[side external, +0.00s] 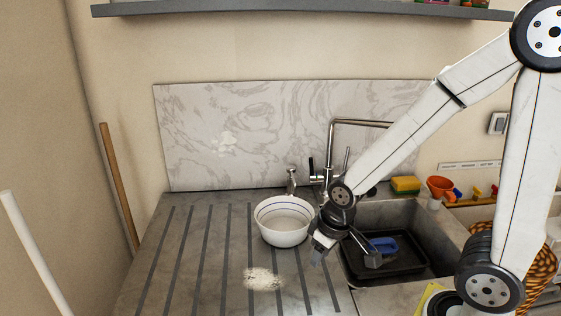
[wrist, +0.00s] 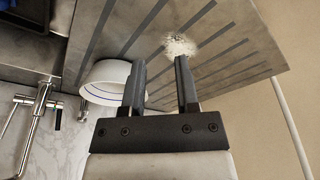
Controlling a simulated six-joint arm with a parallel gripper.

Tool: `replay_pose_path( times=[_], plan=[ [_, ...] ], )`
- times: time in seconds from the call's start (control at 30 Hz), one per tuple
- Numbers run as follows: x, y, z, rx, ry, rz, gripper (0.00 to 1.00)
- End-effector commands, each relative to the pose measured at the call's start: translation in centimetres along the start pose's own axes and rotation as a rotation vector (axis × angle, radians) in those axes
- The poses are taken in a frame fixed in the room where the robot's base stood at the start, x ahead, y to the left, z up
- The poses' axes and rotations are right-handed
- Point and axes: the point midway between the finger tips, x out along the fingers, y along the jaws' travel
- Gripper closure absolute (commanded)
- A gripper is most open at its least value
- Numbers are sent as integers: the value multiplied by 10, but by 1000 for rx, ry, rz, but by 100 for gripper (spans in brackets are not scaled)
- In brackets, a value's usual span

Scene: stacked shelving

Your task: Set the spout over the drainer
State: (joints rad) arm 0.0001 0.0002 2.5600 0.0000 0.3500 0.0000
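The chrome tap's spout (side external: 357,122) rises behind the sink and its top runs to the right, over the sink side; its far end is hidden behind my arm. The tap also shows at the left of the wrist view (wrist: 37,118). The drainer (side external: 212,255) is the grey counter with dark grooves, left of the sink; it fills the upper middle of the wrist view (wrist: 118,28). My gripper (side external: 345,259) is open and empty, pointing down near the edge between drainer and sink, in front of the tap and apart from it. Its fingers (wrist: 160,60) are spread.
A white bowl (side external: 283,238) with a blue line stands on the drainer, left of my gripper. A pale crumbly patch (side external: 262,279) lies in front of it. The sink (side external: 440,228) holds a black tray (side external: 408,266) and a blue item (side external: 384,245).

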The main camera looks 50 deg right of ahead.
Motion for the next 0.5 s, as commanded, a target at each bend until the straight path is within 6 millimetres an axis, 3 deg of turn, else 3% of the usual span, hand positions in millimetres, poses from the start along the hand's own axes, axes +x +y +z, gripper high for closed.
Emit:
replay_pose_path(
  times=[0.2, 0.3, 0.5],
  plan=[
    [0, 0, 0, 0, 0, 0, 58],
    [0, 1, -1, 0, 0, 1, 31],
    [-4, 11, -17, -3, -1, 10, 31]
  ],
)
